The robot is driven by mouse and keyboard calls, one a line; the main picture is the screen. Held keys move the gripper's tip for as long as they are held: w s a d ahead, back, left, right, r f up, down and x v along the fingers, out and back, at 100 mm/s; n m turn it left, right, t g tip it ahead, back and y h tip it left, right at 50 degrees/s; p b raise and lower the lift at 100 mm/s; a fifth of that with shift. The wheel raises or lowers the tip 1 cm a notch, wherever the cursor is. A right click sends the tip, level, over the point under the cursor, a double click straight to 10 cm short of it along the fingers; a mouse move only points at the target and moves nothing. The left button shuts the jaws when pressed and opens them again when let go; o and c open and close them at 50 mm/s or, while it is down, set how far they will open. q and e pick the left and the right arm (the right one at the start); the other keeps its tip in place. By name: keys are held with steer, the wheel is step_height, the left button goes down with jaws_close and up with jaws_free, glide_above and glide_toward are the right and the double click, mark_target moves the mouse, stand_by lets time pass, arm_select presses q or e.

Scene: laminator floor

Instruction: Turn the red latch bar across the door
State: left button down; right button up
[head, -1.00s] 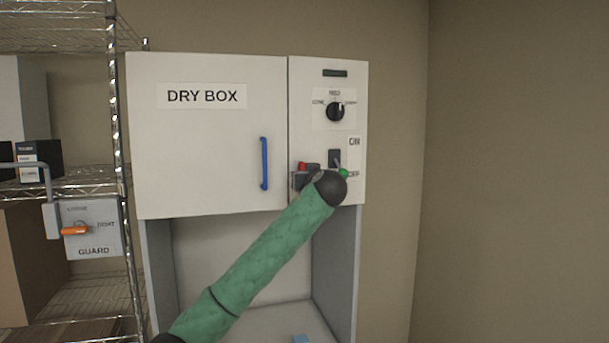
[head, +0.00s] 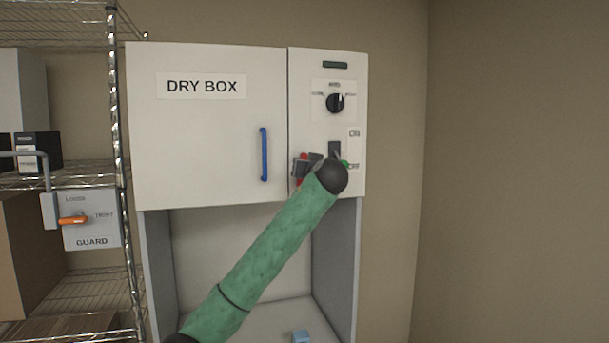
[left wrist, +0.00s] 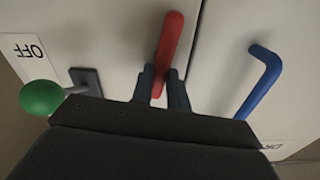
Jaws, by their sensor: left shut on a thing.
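The red latch bar (head: 302,156) is on the panel just right of the door (head: 205,135). It stands about upright, near and roughly parallel to the door seam. My left gripper (head: 301,169) is shut on the bar, which shows above and below the fingers. The door looks closed. My right gripper is not in view.
A blue door handle (head: 264,154) is left of the gripper; it also shows in the left wrist view (left wrist: 262,85). A green-knobbed lever (left wrist: 41,97) is close beside the gripper. A black dial (head: 335,103) is above. A wire shelf (head: 118,170) with a guard box (head: 90,226) stands left.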

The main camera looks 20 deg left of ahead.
arm_select(q)
steer(key=m+b, duration=0.2)
steer(key=m, duration=0.3)
steer(key=f+m+b, duration=0.1)
steer(key=m+b, duration=0.1)
steer(key=m, duration=0.3)
steer(key=d+m+b, duration=0.1)
steer(key=m+b, duration=0.1)
steer(key=m, duration=0.4)
steer(key=shift+w+f, duration=0.3)
steer(key=shift+w, duration=0.1)
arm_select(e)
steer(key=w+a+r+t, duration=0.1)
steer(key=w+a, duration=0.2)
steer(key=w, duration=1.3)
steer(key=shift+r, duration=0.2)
arm_select(q)
steer(key=shift+d, duration=0.1)
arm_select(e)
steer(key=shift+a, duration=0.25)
